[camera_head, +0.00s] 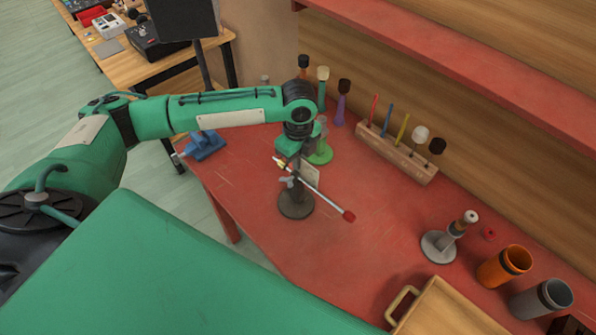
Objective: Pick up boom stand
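The boom stand (296,205) stands on the red worktop with a dark round base and a short post. A thin slanted rod with a red tip (348,216) crosses the top of the post and runs down to the right. My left gripper (292,165) reaches down from the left arm's wrist, right at the upper part of the stand. Its fingers are small and partly hidden by the wrist and rod, so I cannot tell whether they are closed on it. My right gripper cannot be made out.
Behind stand several mallets and a wooden block (398,150) holding sticks. A blue clamp (205,145) sits at the left edge. To the right are a small grey-based stand (438,247), an orange cup (503,266), a grey cup (541,298) and a wooden tray (447,310). A red shelf (450,55) overhangs the back.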

